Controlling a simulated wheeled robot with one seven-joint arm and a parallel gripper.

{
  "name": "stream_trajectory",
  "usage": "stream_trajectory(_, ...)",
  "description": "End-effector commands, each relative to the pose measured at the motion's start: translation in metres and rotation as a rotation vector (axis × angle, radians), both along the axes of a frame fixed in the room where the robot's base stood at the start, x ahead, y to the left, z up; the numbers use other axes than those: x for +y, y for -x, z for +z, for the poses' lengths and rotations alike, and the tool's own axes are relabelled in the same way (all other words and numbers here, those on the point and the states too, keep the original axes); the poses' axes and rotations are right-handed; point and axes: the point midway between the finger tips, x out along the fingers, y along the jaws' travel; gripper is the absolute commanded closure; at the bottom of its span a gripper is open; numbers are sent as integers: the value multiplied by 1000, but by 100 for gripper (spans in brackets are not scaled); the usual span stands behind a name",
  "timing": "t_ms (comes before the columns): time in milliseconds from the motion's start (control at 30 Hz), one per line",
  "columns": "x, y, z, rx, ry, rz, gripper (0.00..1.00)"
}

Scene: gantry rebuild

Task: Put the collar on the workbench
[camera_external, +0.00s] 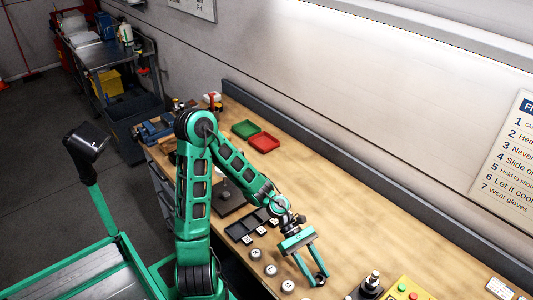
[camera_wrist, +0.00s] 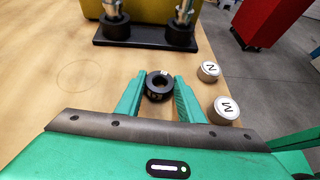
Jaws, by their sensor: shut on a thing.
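The collar (camera_wrist: 150,91) is a small black ring with a round hole, held between the two green fingers of my gripper (camera_wrist: 159,92) in the wrist view. The collar shows small and dark at the fingertips (camera_external: 320,281) in the external view. My gripper points down over the front part of the workbench (camera_external: 345,222), a long wooden top along the wall. The collar is close to the wood; I cannot tell whether it touches it. A thin circle outline (camera_wrist: 85,75) is on the bare wood to the left of the collar in the wrist view.
Several lettered round weights (camera_external: 271,270) stand left of my gripper, two marked N (camera_wrist: 208,71) and M (camera_wrist: 224,109). A black base with metal posts (camera_wrist: 147,36) and a yellow box (camera_external: 408,289) stand nearby. A black compartment tray (camera_external: 236,231), green tray and red tray (camera_external: 263,142) lie farther back.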

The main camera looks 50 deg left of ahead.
Motion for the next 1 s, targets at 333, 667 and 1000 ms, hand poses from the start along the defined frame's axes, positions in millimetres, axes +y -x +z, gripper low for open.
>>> stream_trajectory(333, 0, 0, -1, 0, 0, 1, 47)
stream_trajectory(667, 0, 0, 0, 0, 0, 1, 47)
stream_trajectory(1000, 38, -6, 20, -2, -3, 7, 47)
